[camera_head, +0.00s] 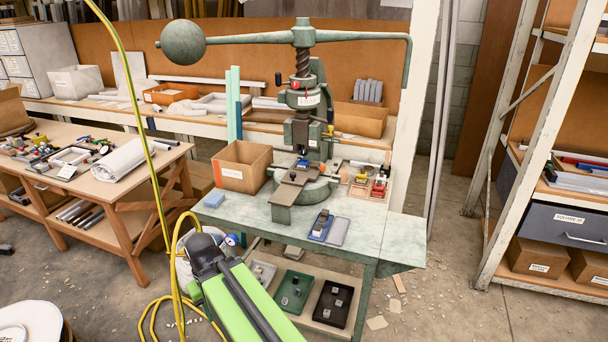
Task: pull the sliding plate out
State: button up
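The green fly press (302,128) stands on the pale green bench, with its ball-ended arm across the top. The sliding plate (285,194) appears as a flat brownish-grey plate at the press base, below the ram. Its near end points toward the front left of the bench. A small blue piece (302,163) sits at its far end under the ram. How the plate is guided is too small to tell. My green and black arm is at the bottom, in front of the bench and apart from the plate. No gripper fingers can be made out.
A blue tool (321,225) and a grey tray (339,231) lie right of the plate. A yellow hose (158,190) hangs left of the bench.

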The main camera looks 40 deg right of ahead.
aim_at(294, 177)
jog(key=u, duration=0.15)
jog(key=i, duration=0.9)
jog(key=z, duration=0.1)
